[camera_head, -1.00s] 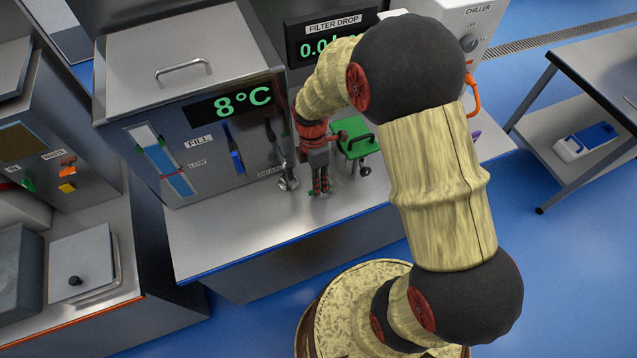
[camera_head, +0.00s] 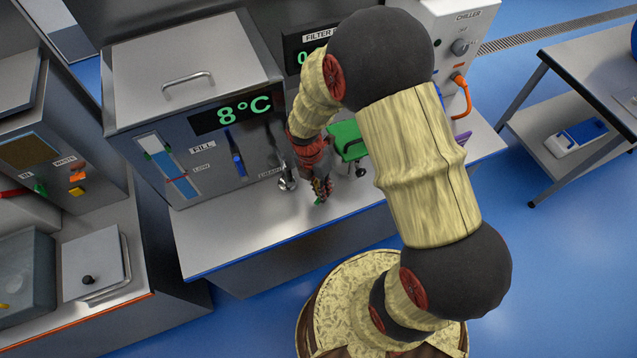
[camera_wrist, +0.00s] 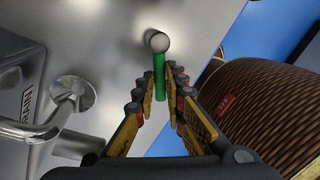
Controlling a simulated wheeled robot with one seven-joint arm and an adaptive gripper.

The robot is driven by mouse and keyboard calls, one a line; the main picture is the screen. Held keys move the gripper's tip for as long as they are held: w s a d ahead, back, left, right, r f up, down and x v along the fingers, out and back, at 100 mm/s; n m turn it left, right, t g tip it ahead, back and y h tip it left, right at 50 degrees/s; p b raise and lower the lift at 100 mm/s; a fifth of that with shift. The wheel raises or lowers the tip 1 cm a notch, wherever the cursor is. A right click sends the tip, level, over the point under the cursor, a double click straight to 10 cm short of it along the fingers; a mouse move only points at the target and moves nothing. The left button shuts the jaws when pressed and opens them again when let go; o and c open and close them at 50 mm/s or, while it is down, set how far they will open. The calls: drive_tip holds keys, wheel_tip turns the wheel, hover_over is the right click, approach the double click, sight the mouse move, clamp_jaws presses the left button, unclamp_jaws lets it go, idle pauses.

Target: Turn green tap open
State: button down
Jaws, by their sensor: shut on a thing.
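The green tap handle (camera_wrist: 160,77) is a slim green bar with a pale round end, seen between my fingers in the wrist view. A small bit of green (camera_head: 318,200) shows at my fingertips in the head view. My gripper (camera_head: 322,192) is shut on the green handle, low in front of the steel tank (camera_head: 185,95). The fingers (camera_wrist: 160,103) lie on both sides of the bar. A metal drain pipe (camera_wrist: 38,132) is to the left in the wrist view. The tap's valve body cannot be made out.
The tank shows 8°C and has a blue FILL lever (camera_head: 238,163). A green-topped item (camera_head: 347,138) stands behind my gripper, partly hidden by my arm. The chiller (camera_head: 455,35) with an orange cable is to the right. The bench front (camera_head: 235,240) is clear.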

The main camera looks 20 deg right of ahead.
drive_tip(key=n+p, duration=0.1)
drive_tip(key=s+n+p, duration=0.1)
drive_tip(key=d+n+p, duration=0.1)
drive_tip(key=shift+s+r+n+p, duration=0.15)
drive_tip(key=shift+r+n+p, duration=0.1)
drive_tip(key=shift+n+p, duration=0.15)
drive_tip(key=n+p, duration=0.2)
drive_tip(key=shift+s+d+n+t+h+p, duration=0.3)
drive_tip(key=shift+s+d+n+t+h, duration=0.05)
drive_tip(key=shift+n+t+h, duration=0.05)
drive_tip(key=shift+s+d+f+n+t+p, duration=0.15)
drive_tip(key=shift+d+n+p, duration=0.1)
drive_tip(key=shift+n+p, duration=0.3)
drive_tip(key=shift+d+r+n+t+p, duration=0.1)
drive_tip(key=shift+d+n+t+p, duration=0.15)
drive_tip(key=shift+n, duration=0.4)
drive_tip(key=shift+s+d+f+n+p, duration=0.1)
drive_tip(key=shift+d+n+p, duration=0.15)
drive_tip(key=shift+n, duration=0.4)
drive_tip(key=shift+d+f+n+p, duration=0.1)
drive_tip(key=shift+d+n+p, duration=0.15)
drive_tip(key=shift+n, duration=0.4)
drive_tip(key=c, duration=1.9)
unclamp_jaws()
drive_tip(key=shift+o, duration=0.3)
wheel_tip(320, 180, up, 12)
drive_tip(key=a, duration=0.2)
drive_tip(key=shift+a, duration=0.2)
